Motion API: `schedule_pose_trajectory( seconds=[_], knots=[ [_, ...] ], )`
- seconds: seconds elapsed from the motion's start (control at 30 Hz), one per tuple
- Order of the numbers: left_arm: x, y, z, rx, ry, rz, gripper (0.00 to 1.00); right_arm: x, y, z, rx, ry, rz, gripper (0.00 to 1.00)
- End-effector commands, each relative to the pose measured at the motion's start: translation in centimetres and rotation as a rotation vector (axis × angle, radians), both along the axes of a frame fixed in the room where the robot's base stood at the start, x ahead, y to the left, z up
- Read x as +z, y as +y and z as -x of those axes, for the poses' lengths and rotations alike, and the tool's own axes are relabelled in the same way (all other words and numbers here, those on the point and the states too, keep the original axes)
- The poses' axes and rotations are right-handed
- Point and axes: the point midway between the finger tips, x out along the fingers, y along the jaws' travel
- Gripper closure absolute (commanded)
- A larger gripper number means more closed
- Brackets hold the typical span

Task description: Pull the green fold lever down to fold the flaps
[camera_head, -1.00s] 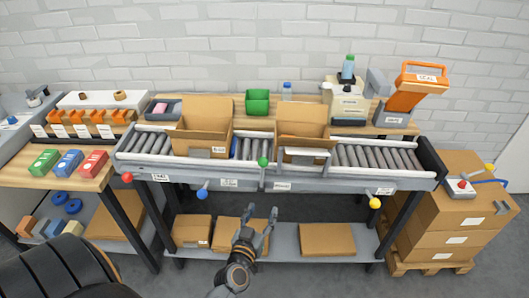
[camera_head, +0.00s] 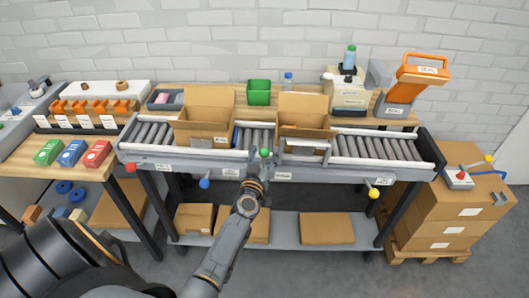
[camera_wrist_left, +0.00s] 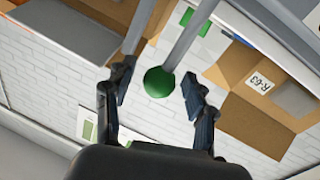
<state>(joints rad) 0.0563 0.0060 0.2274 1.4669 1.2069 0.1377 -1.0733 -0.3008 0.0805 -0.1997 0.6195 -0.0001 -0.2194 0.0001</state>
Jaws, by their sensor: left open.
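The green ball knob of the fold lever (camera_head: 264,153) is at the front edge of the roller conveyor, between two open cardboard boxes. My left gripper (camera_head: 260,166) has its fingertips just below and close to this knob. In the left wrist view the green knob (camera_wrist_left: 159,82) lies between the two spread fingers, on the end of a grey rod. The fingers look apart from it on both sides. The left box (camera_head: 207,133) and right box (camera_head: 290,132) have raised flaps. My right gripper is not in view.
Red (camera_head: 130,168), blue (camera_head: 204,183) and yellow (camera_head: 374,193) knobs stick out along the conveyor front. Flat cartons (camera_head: 326,228) lie on the lower shelf. Stacked cartons (camera_head: 445,220) stand at the right. The floor in front is clear.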

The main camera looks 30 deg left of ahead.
Motion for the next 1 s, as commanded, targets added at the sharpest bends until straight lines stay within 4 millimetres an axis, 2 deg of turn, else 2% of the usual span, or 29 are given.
schedule_pose_trajectory(
  seconds=[0.1, 0.37, 0.4, 0.43, 0.67, 1.0],
  knots=[
    [-0.01, 0.23, -0.66, 0.000, 0.000, 0.001, 0.45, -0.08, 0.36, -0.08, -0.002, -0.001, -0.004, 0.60],
    [-0.01, 0.28, -0.77, 0.000, 0.001, 0.001, 0.45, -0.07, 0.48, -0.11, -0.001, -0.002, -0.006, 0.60],
    [0.00, 0.27, -0.76, 0.000, 0.001, 0.001, 0.47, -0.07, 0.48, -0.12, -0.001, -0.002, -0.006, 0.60],
    [-0.01, 0.27, -0.76, 0.000, 0.001, 0.001, 0.53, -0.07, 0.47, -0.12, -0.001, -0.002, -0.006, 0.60],
    [-0.01, 0.26, -0.76, 0.000, 0.001, 0.001, 1.00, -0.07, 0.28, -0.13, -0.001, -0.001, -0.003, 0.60],
    [-0.31, 0.19, -0.59, -0.002, -0.009, -0.005, 1.00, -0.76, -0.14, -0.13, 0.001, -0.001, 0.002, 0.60]
  ],
)
